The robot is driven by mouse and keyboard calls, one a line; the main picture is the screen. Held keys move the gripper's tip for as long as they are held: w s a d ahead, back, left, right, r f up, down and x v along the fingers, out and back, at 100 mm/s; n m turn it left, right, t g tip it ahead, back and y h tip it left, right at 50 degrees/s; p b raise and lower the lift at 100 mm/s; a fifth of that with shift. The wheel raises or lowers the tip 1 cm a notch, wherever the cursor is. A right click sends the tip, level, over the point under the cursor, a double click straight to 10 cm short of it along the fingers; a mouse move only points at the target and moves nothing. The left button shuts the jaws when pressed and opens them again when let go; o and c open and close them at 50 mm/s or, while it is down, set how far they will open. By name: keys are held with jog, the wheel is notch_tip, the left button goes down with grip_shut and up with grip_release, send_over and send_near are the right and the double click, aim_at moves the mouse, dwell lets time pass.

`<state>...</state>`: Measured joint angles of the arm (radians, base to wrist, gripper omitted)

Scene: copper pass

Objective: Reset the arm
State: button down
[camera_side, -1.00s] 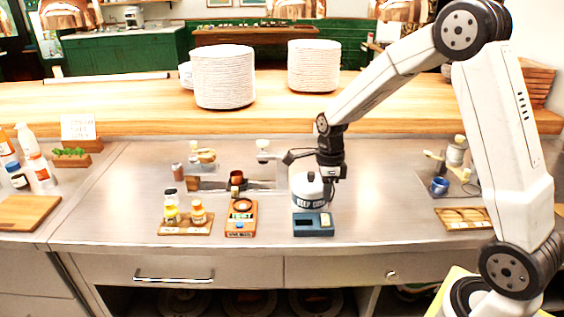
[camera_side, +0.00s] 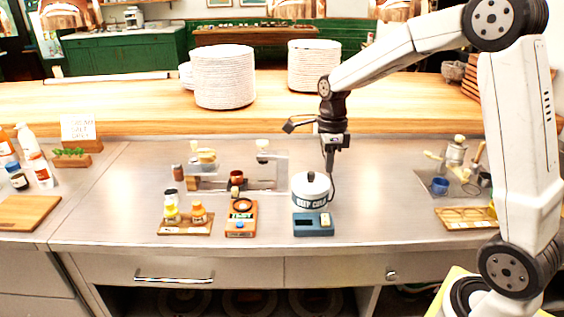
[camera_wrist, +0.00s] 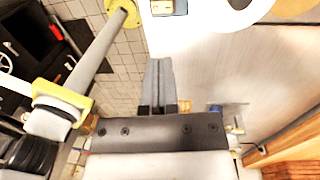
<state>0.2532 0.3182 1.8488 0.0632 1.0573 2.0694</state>
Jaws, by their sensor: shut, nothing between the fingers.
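My gripper (camera_side: 329,170) is shut and empty. Its fingers point down just above and beside the lid of a white pot (camera_side: 308,190) with a dark lettered band; I cannot tell if they touch it. In the wrist view the closed fingers (camera_wrist: 159,68) lie together with nothing between them. The pot stands upright on or just behind a small blue block-shaped device (camera_side: 313,226) on the steel counter.
An orange device (camera_side: 240,220) and a wooden tray of small bottles (camera_side: 185,228) stand left of the pot. A blue cup (camera_side: 440,186) and a wooden tray (camera_side: 464,217) are at right. Plate stacks (camera_side: 223,78) stand on the wooden ledge behind. Counter between pot and cup is clear.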

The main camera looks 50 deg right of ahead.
jog(key=s+a+f+n+t, duration=0.1)
jog(key=s+a+f+n, duration=0.2)
jog(key=n, duration=1)
jog(key=s+a+f+n+t, duration=0.2)
jog(key=s+a+f+n, duration=0.2)
jog(key=s+n, duration=0.5)
jog(key=a+n, duration=0.2)
jog(key=n, duration=0.3)
jog(key=shift+a+f+h, duration=0.2)
jog(key=shift+h, duration=0.2)
